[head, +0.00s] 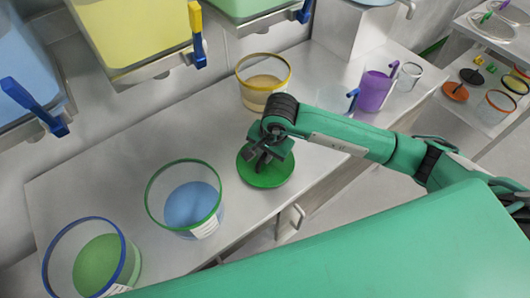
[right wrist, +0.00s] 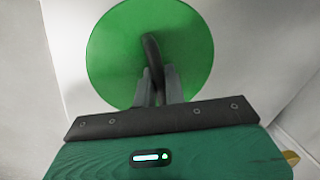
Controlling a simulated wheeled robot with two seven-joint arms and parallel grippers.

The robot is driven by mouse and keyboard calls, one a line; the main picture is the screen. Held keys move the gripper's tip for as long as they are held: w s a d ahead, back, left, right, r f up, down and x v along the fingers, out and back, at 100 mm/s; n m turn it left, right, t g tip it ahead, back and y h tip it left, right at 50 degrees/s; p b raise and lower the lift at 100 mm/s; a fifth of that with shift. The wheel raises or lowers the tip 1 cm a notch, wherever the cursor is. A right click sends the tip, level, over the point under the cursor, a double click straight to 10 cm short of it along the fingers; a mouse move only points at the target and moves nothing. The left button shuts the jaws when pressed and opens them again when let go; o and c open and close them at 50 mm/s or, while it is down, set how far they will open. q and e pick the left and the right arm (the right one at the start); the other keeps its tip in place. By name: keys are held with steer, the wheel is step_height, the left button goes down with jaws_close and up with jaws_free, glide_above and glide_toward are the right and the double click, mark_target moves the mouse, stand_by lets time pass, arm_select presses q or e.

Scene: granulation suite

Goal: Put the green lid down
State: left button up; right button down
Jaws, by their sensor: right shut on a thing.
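The green lid (head: 268,176) is a round disc over the grey counter, between the green-rimmed bucket and my right arm. My right gripper (head: 262,158) is above it and shut on its dark handle. In the right wrist view, the lid (right wrist: 115,50) is beyond the fingers, and its curved handle (right wrist: 152,58) is between the two fingertips of my right gripper (right wrist: 158,82). I cannot tell whether the lid touches the counter. A clear bucket with a green rim (head: 183,196) holds blue contents and stands open left of the lid. My left gripper is not in view.
A blue-rimmed bucket (head: 88,262) with green contents stands front left, and a yellow-rimmed bucket (head: 263,82) stands behind the lid. A purple container (head: 375,90) and clear beakers are at the right. Bins hang above the counter (head: 110,150), which has bare room behind the green-rimmed bucket.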

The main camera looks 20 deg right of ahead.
steer(key=shift+f, duration=0.15)
steer(key=c, duration=1.5)
jaws_free()
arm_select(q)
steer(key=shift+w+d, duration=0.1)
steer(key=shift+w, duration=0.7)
arm_select(e)
steer(key=shift+o, duration=0.2)
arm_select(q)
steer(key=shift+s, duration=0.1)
